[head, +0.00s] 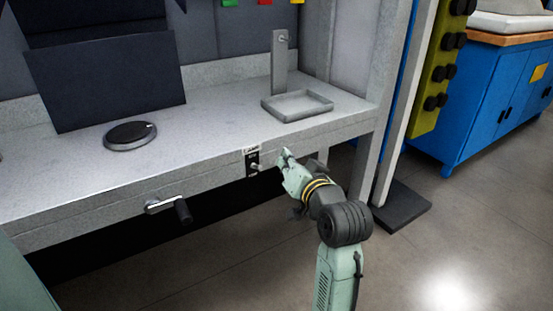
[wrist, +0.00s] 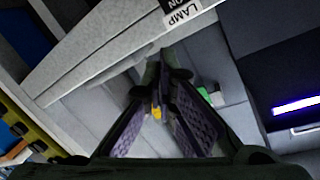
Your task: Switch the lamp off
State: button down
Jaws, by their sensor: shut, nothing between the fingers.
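The lamp switch (head: 252,163) is a dark plate with a small light lever, set in the front edge of the grey bench (head: 215,150). A white label sits above it; in the wrist view the label (wrist: 184,11) reads "LAMP" and "ON", upside down. The lever is too small to tell its position, and I cannot make it out in the wrist view. My gripper (head: 285,153) is just right of the switch, fingers together and empty; its fingertips (wrist: 165,58) show below the label in the wrist view. A glowing bluish-white strip (wrist: 296,105) shows at the right there.
A crank handle (head: 170,207) sticks out of the bench front to the left. On the bench are a round dark disc (head: 130,135), a shallow grey tray (head: 297,105) and an upright bracket (head: 279,65). A blue cabinet (head: 485,95) stands at the right. The floor in front is clear.

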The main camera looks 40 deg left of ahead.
jog(key=shift+a, duration=0.1)
jog(key=p, duration=0.2)
send_over(257, 167)
jog(key=w+d, duration=0.2)
jog(key=w, duration=0.2)
jog(key=shift+w+a+f, duration=0.15)
jog(key=shift+f, duration=0.4)
jog(key=s+f, duration=0.2)
jog(key=shift+s+d+f, duration=0.1)
jog(key=shift+d+f, duration=0.2)
jog(key=shift+d, duration=0.05)
jog(key=shift+s+f, duration=0.25)
jog(key=shift+f, duration=0.1)
jog(key=shift+w+d+f+b, duration=0.15)
jog(key=shift+f+b, duration=0.1)
jog(key=shift+b, duration=0.3)
jog(key=shift+y+b, duration=0.3)
jog(key=shift+b, duration=0.1)
